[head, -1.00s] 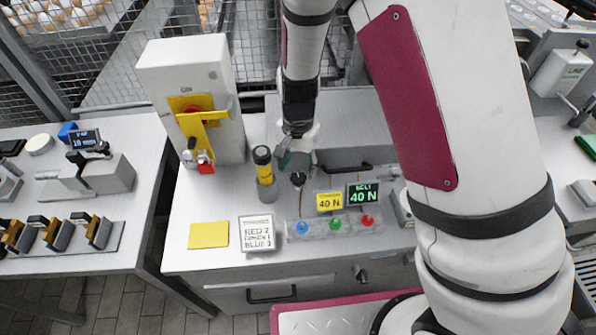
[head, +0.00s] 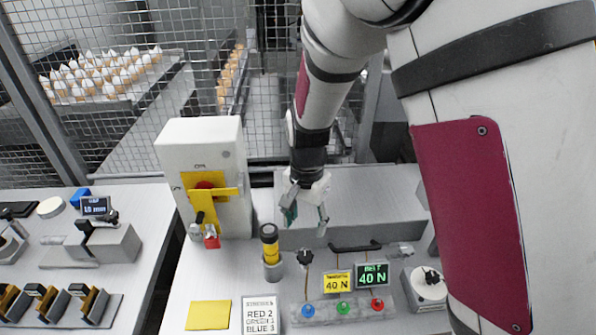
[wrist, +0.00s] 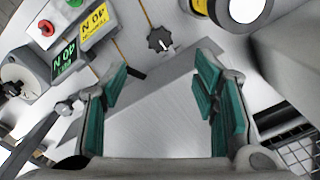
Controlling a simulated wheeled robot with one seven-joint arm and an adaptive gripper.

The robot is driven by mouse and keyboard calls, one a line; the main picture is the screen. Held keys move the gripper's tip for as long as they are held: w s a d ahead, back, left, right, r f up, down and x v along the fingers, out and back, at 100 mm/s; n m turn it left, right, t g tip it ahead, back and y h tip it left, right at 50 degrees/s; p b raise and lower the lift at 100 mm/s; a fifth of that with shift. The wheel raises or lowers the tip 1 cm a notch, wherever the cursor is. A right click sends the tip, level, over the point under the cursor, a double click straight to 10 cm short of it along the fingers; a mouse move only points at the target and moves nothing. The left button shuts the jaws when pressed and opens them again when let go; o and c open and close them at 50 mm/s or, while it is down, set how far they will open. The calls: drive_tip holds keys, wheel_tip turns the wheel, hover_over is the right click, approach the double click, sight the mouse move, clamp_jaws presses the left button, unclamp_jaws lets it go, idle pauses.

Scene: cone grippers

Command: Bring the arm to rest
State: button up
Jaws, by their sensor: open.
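My gripper (head: 305,218) hangs in the air above the back part of the grey workbench in the head view, with its fingers pointing down. In the wrist view its teal finger pads (wrist: 163,105) stand wide apart with nothing between them. Below and beyond the pads are a grey sloped surface and a black knob (wrist: 160,40). My arm comes down from the upper right and hides part of the bench's right side.
A white switch box (head: 240,150) with a yellow handle stands left of my gripper. A yellow-black cylinder (head: 269,245) stands in a holder nearby. A button strip (head: 325,312) and two 40 N displays are in front. A wire fence (head: 130,120) stands behind.

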drive_tip(key=shift+r, duration=0.1)
drive_tip(key=s+d+r+n+t, duration=0.1)
drive_tip(key=s+d+r+n, duration=0.2)
drive_tip(key=r, duration=0.4)
drive_tip(key=s+d+r+t+y, duration=0.1)
drive_tip(key=s+d+r, duration=0.3)
drive_tip(key=s+r, duration=0.15)
drive_tip(key=s+d+r+n+t, duration=0.1)
drive_tip(key=s+d+r+n, duration=0.2)
drive_tip(key=r, duration=0.4)
drive_tip(key=s+d+r+t+h, duration=0.1)
drive_tip(key=s+d, duration=0.3)
drive_tip(key=s, duration=0.5)
drive_tip(key=shift+s+r+n+t, duration=0.3)
drive_tip(key=shift+r+n+t, duration=0.15)
drive_tip(key=shift+r, duration=0.45)
